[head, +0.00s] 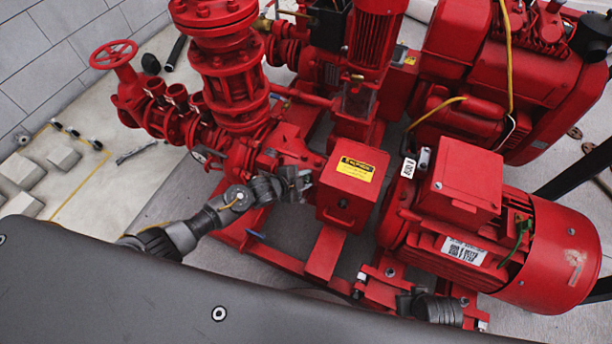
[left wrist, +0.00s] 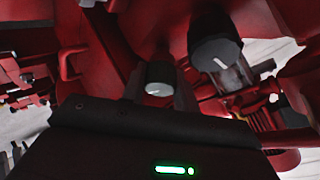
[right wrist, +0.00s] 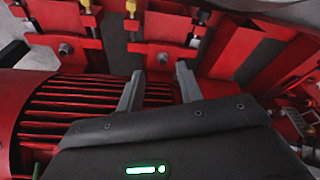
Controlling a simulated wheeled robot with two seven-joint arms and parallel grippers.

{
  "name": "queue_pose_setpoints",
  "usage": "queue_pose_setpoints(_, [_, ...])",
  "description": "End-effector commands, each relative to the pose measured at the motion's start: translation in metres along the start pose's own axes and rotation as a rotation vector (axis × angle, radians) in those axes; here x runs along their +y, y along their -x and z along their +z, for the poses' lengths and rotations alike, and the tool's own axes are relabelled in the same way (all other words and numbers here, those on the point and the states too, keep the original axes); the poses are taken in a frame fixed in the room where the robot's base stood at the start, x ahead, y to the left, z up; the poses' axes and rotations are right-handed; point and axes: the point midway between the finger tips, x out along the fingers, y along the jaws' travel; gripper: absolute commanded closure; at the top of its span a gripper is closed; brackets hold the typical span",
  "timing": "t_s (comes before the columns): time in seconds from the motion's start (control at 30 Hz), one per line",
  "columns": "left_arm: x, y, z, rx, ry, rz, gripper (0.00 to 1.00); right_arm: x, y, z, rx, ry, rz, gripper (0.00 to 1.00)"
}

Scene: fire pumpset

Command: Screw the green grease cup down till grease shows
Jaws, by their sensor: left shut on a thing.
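My left gripper (head: 298,184) reaches in to the red pump housing, just left of a red box with a yellow label. In the left wrist view its fingers (left wrist: 158,84) are shut on a small dark round cap (left wrist: 158,77) with a grey face and a short white mark. A second, larger dark cap (left wrist: 215,50) with a white mark stands up and right of it, apart from the fingers. Neither cap looks green here, and I see no grease. My right gripper (right wrist: 159,86) is open and empty above the ribbed red motor.
The red box with the yellow label (head: 352,178) stands close right of my left gripper. The red motor (head: 490,225) lies at the right, near my right arm. A red handwheel (head: 113,55) and valves are at the upper left.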

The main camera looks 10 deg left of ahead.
Motion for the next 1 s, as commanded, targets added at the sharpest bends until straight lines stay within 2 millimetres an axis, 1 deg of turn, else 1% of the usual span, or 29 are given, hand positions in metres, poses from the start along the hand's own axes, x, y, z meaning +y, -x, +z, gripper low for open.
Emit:
queue_pose_setpoints(0.2, [-0.001,0.0,0.0,-0.001,-0.109,0.047,0.93,-0.001,-0.009,0.004,-0.007,0.001,-0.001,0.64])
queue_pose_setpoints(0.4, [0.0,0.0,0.0,-0.001,-0.163,0.07,0.93,-0.001,-0.014,0.006,-0.009,0.002,-0.002,0.64])
queue_pose_setpoints(0.93, [0.001,0.0,0.0,-0.001,-0.184,0.08,0.93,-0.002,-0.017,0.008,-0.011,0.002,-0.003,0.64])
queue_pose_setpoints(0.97, [0.001,0.0,0.0,-0.001,-0.184,0.08,0.69,-0.002,-0.017,0.008,-0.012,0.002,-0.003,0.64])
queue_pose_setpoints(1.0, [0.001,0.0,0.0,0.0,-0.184,0.08,0.64,-0.002,-0.017,0.008,-0.011,0.002,-0.003,0.64])
